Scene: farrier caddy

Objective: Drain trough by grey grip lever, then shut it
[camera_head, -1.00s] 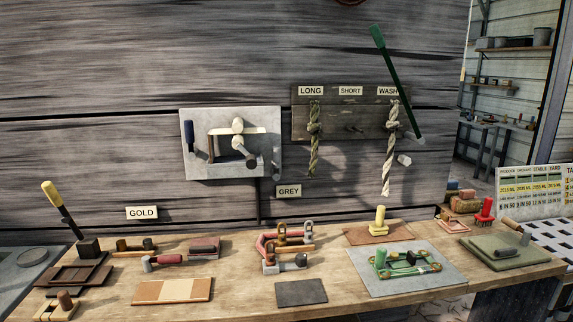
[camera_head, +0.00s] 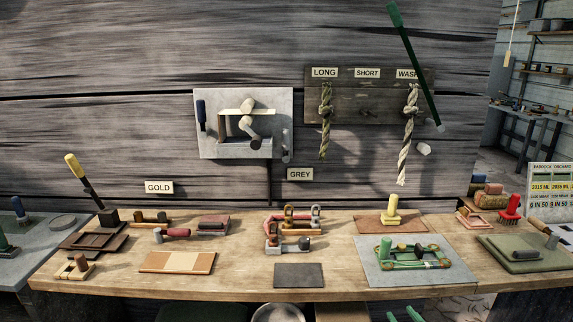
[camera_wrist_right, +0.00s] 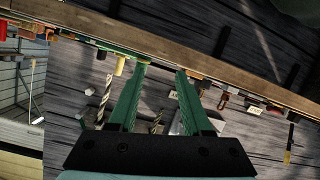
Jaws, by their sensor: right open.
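A pale wall plate (camera_head: 207,147) carries a dark blue grip (camera_head: 201,112) at its left, pale levers (camera_head: 248,122) in its middle and a slim grey lever (camera_head: 286,146) at its right edge. A GREY sign (camera_head: 300,174) hangs just below and right of that lever. I cannot make out which part is the trough. My right gripper (camera_head: 402,316) shows only its green fingertips at the bottom edge, low in front of the bench. In the right wrist view its fingers (camera_wrist_right: 162,72) are apart and empty. My left gripper is not in view.
The wooden bench (camera_head: 215,283) below holds several tools and mats. A yellow-gripped lever (camera_head: 72,167) stands by the GOLD sign (camera_head: 159,187). Ropes (camera_head: 325,120) hang right of the plate, near a green-gripped lever (camera_head: 406,42). A round metal bowl (camera_head: 278,314) is below the bench.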

